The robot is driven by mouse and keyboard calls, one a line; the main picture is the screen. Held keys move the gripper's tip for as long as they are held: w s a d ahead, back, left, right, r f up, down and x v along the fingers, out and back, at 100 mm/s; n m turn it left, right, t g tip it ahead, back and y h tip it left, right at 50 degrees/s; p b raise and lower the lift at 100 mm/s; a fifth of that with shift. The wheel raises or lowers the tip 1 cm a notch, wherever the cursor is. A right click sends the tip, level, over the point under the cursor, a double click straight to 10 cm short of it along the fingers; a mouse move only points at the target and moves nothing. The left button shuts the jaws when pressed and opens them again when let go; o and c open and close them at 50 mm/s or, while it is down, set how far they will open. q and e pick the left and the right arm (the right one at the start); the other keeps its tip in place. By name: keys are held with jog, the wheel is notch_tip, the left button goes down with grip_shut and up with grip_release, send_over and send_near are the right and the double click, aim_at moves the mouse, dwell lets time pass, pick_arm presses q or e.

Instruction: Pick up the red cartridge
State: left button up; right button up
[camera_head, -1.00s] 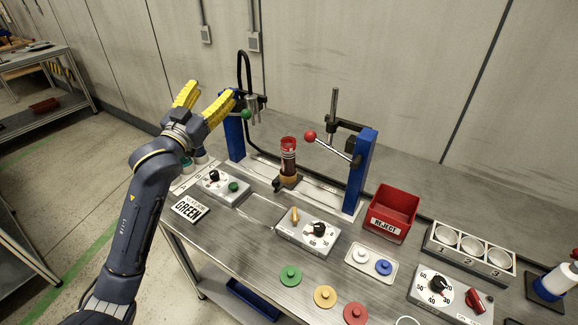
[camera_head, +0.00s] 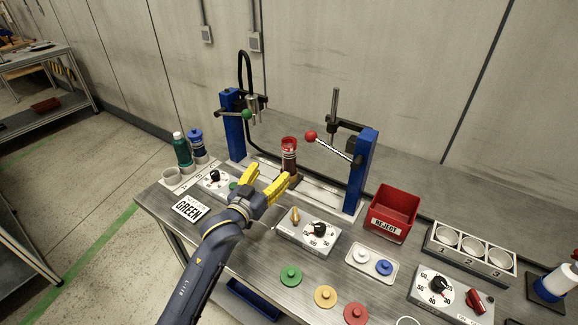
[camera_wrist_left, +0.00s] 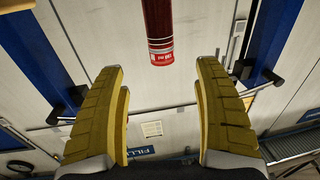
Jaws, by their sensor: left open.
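The red cartridge (camera_head: 289,146) stands upright at the middle of the bench, between the two blue posts, its lower part and base partly hidden by my gripper. In the left wrist view the dark red cartridge (camera_wrist_left: 158,30) shows at the top centre, ahead of the fingertips and between their lines. My left gripper (camera_head: 268,178) has yellow fingers, is open and empty, and is just in front of and left of the cartridge, apart from it. Its two fingers also show in the left wrist view (camera_wrist_left: 160,75). My right gripper is not in view.
A blue post with a green-knobbed lever (camera_head: 234,125) stands left of the cartridge; a blue post with a red-knobbed lever (camera_head: 362,170) stands right. A dial box (camera_head: 308,238) sits in front. The red reject bin (camera_head: 391,213) and a three-hole rack (camera_head: 470,252) are further right.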

aim_at(286, 153)
pick_arm(q)
jog(key=x, duration=0.8)
jog(key=shift+r+x, duration=0.2)
jog(key=shift+x, duration=2.45)
grip_shut()
